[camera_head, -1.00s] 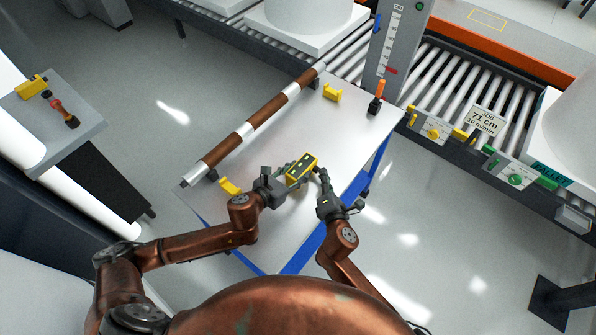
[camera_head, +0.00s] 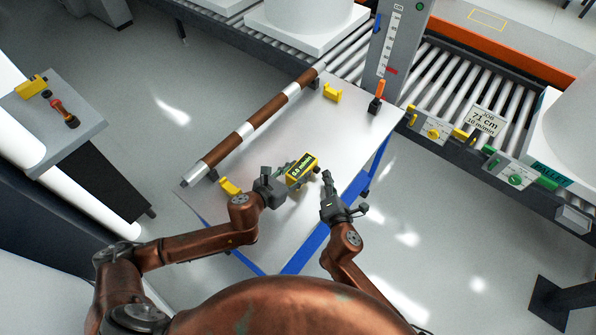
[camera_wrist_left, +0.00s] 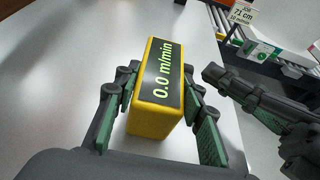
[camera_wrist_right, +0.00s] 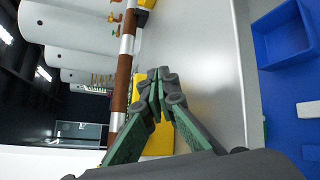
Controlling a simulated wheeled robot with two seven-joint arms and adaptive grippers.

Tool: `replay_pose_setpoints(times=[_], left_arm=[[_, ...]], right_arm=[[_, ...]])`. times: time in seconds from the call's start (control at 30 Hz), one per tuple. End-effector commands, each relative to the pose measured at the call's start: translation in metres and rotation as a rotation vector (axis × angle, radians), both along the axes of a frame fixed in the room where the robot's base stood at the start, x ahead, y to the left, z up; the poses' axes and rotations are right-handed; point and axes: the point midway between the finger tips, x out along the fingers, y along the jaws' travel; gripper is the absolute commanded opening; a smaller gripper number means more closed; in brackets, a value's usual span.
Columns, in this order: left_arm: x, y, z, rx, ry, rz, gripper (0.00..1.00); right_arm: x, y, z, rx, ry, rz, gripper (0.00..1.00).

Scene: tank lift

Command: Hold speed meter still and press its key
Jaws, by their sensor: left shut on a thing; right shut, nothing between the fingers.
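The speed meter (camera_head: 302,172) is a yellow box with a dark display on top. It is over the white table, and in the left wrist view (camera_wrist_left: 152,118) its display reads 0.0 m/min in lit text. My left gripper (camera_head: 283,178) is shut on the meter, with a green-padded finger along each side. My right gripper (camera_head: 326,176) is shut and empty, just right of the meter and apart from it. In the right wrist view its closed fingers (camera_wrist_right: 158,76) partly cover the yellow meter (camera_wrist_right: 160,142). I cannot make out the key clearly.
A brown and white striped roller (camera_head: 248,129) lies along the table's (camera_head: 350,125) left edge, near yellow holders (camera_head: 229,186). A stand with an orange top (camera_head: 377,98) is at the far corner. A conveyor (camera_head: 455,85) with a job sign (camera_head: 487,119) lies beyond.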

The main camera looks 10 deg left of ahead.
Motion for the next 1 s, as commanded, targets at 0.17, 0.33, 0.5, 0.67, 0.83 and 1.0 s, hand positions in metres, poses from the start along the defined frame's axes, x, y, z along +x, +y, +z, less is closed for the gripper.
replay_pose_setpoints(times=[0.17, 0.33, 0.5, 0.67, 0.83, 1.0], left_arm=[[0.0, 0.0, 0.0, 0.0, 0.001, 0.0, 0.07], [0.0, 0.0, 0.0, 0.0, 0.001, 0.0, 0.07], [0.0, 0.0, 0.0, 0.0, 0.001, 0.001, 0.07], [0.0, 0.0, 0.0, 0.001, 0.001, 0.001, 0.07], [0.0, 0.0, 0.0, 0.001, 0.001, 0.001, 0.07], [0.0, 0.0, 0.0, 0.001, 0.001, 0.001, 0.43]], right_arm=[[-0.007, -0.015, -0.001, -0.001, 0.0, 0.0, 0.0], [-0.015, -0.029, -0.001, -0.001, 0.0, 0.0, 0.0], [-0.023, -0.043, -0.001, -0.001, 0.0, 0.0, 0.0], [-0.027, -0.051, 0.0, -0.001, 0.0, 0.0, 0.0], [-0.027, -0.052, 0.0, 0.0, 0.001, -0.001, 0.0], [-0.027, -0.052, 0.0, 0.0, 0.0, 0.0, 0.0]])
